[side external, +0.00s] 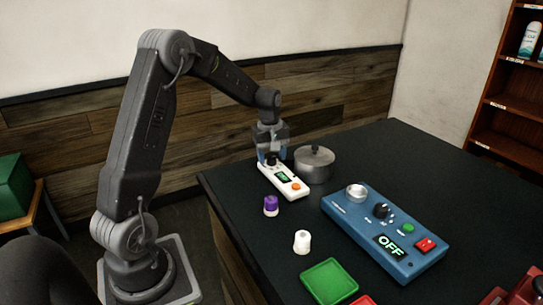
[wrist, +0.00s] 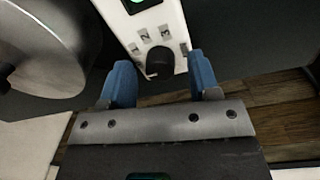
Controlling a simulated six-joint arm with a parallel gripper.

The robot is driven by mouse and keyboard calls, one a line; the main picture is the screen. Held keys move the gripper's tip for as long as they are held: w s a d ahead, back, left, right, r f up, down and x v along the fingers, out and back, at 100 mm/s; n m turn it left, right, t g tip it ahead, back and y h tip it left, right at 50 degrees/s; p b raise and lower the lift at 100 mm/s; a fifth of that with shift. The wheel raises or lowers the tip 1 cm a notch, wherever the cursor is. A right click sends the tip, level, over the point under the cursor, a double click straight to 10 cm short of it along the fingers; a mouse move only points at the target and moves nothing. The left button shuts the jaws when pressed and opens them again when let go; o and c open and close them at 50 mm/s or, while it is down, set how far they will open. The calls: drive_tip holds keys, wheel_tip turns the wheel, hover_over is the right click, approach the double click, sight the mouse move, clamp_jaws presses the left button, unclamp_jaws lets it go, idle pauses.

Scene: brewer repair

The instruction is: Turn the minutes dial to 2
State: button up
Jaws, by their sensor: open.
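The white timer (side external: 285,181) lies on the dark table, with a small green display (side external: 284,177) and an orange button (side external: 296,186). My gripper (side external: 271,158) is over that end of the timer. In the wrist view my gripper (wrist: 162,78) is open, its blue fingers on either side of the dial with gaps to it. I cannot tell which label the dial points to.
A grey lidded pot (side external: 314,163) stands close beside the timer. A blue control box (side external: 385,232) reading OFF is to the right. A purple-topped bottle (side external: 270,205), a white bottle (side external: 302,241) and a green tray (side external: 328,280) are nearer. The table's edge is close to the timer.

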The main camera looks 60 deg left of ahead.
drive_tip(key=shift+f, duration=0.2)
drive_tip(key=c, duration=0.9)
